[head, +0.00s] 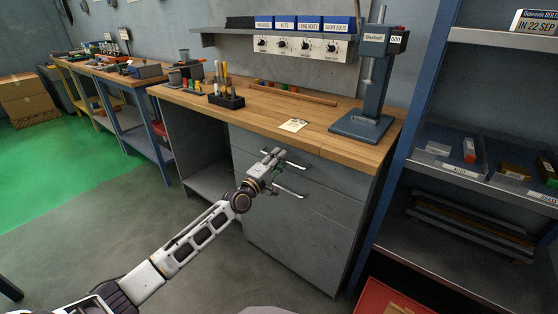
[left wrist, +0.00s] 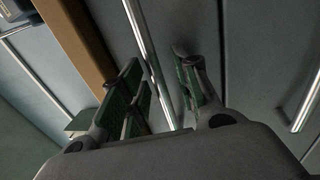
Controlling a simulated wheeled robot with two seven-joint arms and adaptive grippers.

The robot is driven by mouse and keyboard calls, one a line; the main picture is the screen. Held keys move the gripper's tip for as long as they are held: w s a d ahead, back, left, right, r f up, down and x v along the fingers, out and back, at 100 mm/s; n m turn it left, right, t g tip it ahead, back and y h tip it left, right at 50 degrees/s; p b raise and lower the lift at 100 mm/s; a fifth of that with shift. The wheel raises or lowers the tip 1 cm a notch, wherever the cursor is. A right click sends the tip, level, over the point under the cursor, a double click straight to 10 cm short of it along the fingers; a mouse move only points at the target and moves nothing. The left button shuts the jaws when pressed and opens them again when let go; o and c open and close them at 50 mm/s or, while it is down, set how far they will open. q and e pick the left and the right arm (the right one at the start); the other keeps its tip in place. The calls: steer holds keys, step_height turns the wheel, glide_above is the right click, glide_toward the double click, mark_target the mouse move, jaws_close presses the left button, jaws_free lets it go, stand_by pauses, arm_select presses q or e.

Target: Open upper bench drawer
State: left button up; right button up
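The grey upper bench drawer (head: 325,176) sits just under the wooden top and looks flush with the cabinet front. Its bar handle (head: 298,166) is partly hidden behind my left gripper (head: 272,159), which is at the handle's left end. In the left wrist view, the bright handle bar (left wrist: 146,45) runs between the two green-padded fingers of my left gripper (left wrist: 163,92). A gap shows between the fingers, so they are open and not closed on the bar. Whether either finger touches it I cannot tell. My right gripper is not in view.
A lower drawer handle (head: 288,193) sits just below, and shows at the right in the left wrist view (left wrist: 308,103). The wooden bench top (head: 250,115) overhangs the drawers. A blue-framed shelf (head: 415,110) stands at right.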

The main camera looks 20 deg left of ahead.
arm_select(q)
steer(key=shift+w, duration=0.1)
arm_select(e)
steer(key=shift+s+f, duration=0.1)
arm_select(q)
steer(key=c, duration=0.6)
jaws_close()
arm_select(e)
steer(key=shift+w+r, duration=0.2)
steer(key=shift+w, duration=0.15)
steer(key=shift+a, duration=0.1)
